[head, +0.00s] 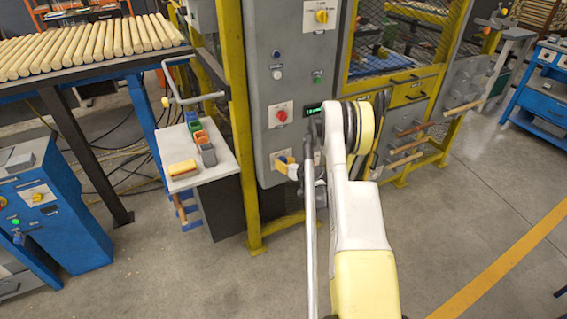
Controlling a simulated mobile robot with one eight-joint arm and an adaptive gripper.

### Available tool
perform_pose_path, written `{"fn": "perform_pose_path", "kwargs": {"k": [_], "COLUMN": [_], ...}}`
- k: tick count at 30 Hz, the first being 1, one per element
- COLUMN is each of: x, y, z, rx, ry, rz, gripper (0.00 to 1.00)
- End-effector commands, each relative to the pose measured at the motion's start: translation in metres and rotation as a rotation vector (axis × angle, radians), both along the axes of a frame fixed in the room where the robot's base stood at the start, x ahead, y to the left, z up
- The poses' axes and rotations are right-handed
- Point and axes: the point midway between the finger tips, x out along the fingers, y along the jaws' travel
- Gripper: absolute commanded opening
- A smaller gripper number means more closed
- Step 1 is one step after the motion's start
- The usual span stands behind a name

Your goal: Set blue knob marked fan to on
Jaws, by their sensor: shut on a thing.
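The blue knob (282,159) sits low on the front of the grey control cabinet (262,140), on a pale plate. Only a small part of it shows. My gripper (287,168) is at this knob, with its fingers shut on it. The fingers and wrist hide much of the knob and its plate. The knob's marking and the way it points cannot be read.
Above on the cabinet are a red knob (281,114), a green display (313,110), a green button (317,78) and a yellow knob (321,16). A yellow post (238,90) and small side table (222,168) stand left. Floor at right is clear.

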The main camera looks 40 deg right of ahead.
Motion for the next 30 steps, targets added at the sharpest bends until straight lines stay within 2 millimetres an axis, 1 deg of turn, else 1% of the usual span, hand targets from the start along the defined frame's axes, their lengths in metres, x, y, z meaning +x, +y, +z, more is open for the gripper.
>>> {"fn": "perform_pose_path", "kwargs": {"k": [5, 11, 30], "x": [0.0004, 0.0003, 0.0002], "y": [-0.0005, -0.0015, -0.0019], "z": [0.0001, 0.0001, -0.0008], "rx": [0.03, 0.125, 0.688], "ry": [-0.008, -0.031, -0.167], "rz": [-0.001, -0.002, 0.0], "gripper": [0.0, 0.0, 0.0]}}
